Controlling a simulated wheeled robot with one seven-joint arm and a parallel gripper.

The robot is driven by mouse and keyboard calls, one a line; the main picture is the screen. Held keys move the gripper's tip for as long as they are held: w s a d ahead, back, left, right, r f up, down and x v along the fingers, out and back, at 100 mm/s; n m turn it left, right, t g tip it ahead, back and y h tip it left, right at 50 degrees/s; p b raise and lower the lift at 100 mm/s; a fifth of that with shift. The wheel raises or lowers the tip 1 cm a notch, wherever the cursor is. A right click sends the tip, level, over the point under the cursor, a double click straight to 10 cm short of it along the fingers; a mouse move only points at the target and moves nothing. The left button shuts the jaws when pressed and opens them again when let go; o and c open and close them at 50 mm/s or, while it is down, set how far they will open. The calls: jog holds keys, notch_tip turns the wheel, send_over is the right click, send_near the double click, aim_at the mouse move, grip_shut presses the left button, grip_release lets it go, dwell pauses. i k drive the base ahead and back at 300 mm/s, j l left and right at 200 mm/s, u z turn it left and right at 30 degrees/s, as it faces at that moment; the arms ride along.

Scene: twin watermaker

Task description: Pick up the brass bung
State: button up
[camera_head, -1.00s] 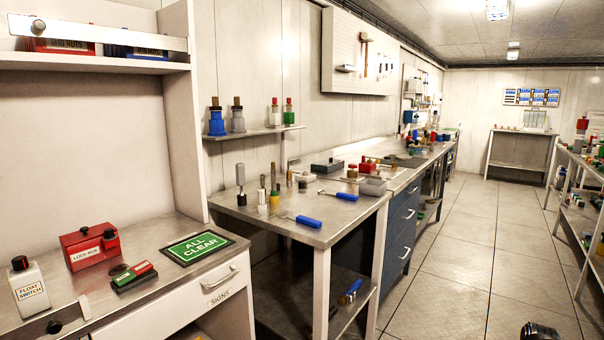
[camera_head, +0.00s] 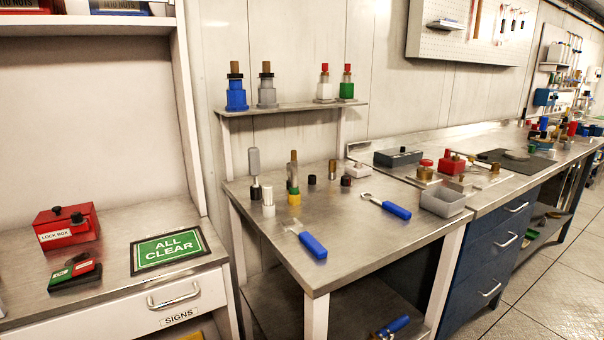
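A small upright brass-coloured cylinder (camera_head: 332,169) stands toward the back of the metal workbench (camera_head: 345,240), between dark round pieces; it may be the brass bung, but I cannot tell for sure. Other brass-coloured parts show: a tall piece over a yellow base (camera_head: 294,197), and a low fitting with a red top (camera_head: 425,172) on the counter to the right. My gripper is not in view.
Blue-handled tools (camera_head: 313,246) lie near the bench front. A red lock box (camera_head: 67,228) stands left. Floor at lower right is clear.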

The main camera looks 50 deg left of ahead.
aim_at(332, 161)
jog(key=u, duration=2.05)
jog(key=i+l+z, duration=0.5)
jog(key=l, duration=0.2)
jog(key=k, duration=0.1)
